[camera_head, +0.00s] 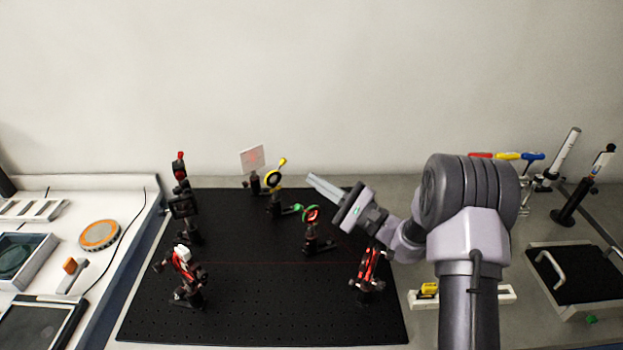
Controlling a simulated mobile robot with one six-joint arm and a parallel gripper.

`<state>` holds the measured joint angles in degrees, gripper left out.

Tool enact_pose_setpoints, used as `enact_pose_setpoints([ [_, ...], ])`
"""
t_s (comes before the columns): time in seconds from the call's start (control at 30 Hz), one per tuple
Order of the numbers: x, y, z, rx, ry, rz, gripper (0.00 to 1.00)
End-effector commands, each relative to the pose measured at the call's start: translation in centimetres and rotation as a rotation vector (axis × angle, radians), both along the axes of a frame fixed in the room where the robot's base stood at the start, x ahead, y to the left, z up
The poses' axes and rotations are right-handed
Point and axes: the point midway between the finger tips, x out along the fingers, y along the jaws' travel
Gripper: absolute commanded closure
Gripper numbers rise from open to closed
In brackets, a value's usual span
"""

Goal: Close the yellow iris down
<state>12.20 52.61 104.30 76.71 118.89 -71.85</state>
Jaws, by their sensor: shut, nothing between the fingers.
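How far the fingers are from the lever in depth, I cannot tell.
A white card (252,158) stands behind the yellow iris. Several mounts stand on the left and front of the breadboard (250,315). A thin red beam crosses it.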

Motion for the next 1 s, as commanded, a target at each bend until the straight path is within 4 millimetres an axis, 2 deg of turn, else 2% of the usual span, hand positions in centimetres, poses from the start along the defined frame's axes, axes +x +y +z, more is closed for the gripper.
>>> enact_pose_setpoints([
  [0.2, 2.4, 3.6, 1.2, -0.001, -0.002, 0.003, 1.00],
  [0.4, 3.7, 5.6, 1.8, -0.002, 0.000, 0.003, 1.00],
  [1.0, 4.0, 5.9, 2.2, -0.024, -0.017, 0.002, 1.00],
])
